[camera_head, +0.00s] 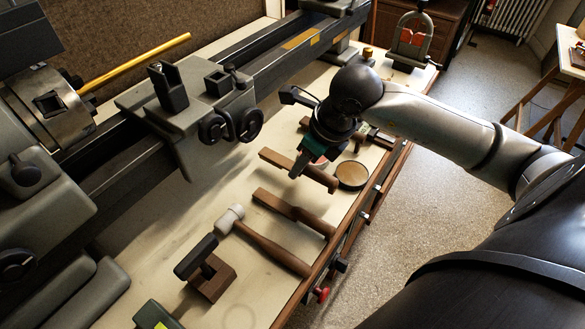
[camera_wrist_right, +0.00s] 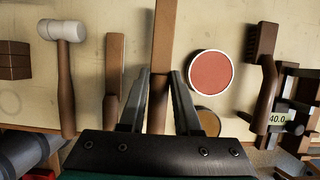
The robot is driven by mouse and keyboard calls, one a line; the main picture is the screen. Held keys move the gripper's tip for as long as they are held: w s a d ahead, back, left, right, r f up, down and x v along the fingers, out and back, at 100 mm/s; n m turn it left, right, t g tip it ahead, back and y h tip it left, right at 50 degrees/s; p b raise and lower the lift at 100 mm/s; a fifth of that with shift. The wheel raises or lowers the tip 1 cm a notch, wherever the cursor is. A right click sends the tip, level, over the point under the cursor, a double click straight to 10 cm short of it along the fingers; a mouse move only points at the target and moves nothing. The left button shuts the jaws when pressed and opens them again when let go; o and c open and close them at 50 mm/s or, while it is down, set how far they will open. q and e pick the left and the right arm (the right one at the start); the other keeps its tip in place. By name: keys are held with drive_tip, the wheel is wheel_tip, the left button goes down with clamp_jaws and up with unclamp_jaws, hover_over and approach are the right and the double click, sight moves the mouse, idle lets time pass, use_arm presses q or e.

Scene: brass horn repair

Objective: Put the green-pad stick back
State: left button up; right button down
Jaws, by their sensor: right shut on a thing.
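My right gripper (camera_head: 300,170) is shut on a long wooden stick (camera_head: 272,156) near the right side of the bench. In the right wrist view the stick (camera_wrist_right: 163,30) runs up between the two fingers (camera_wrist_right: 158,80) and past the top edge. I see no green pad on the visible part, and I cannot tell whether the stick touches the bench. A second wooden stick (camera_head: 285,207) lies to its left in the wrist view (camera_wrist_right: 115,70). My left gripper is not in view.
A white-headed mallet (camera_head: 262,240) and a brown block (camera_head: 213,280) lie nearer me. A round tin (camera_head: 352,175) sits right beside the held stick. A red disc (camera_wrist_right: 212,70) and a brush (camera_wrist_right: 265,75) lie right of it in the wrist view. The lathe (camera_head: 205,110) stands behind.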

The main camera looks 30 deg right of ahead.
sight(292, 182)
drive_tip(key=shift+w+a, duration=0.25)
drive_tip(key=shift+w, duration=0.25)
drive_tip(key=shift+w+a, duration=0.2)
drive_tip(key=shift+w, duration=0.3)
drive_tip(key=shift+f+b, duration=0.35)
drive_tip(key=shift+f, duration=1.45)
drive_tip(key=c, duration=1)
unclamp_jaws()
drive_tip(key=shift+c, duration=0.2)
drive_tip(key=o, duration=0.4)
drive_tip(key=shift+o, duration=0.2)
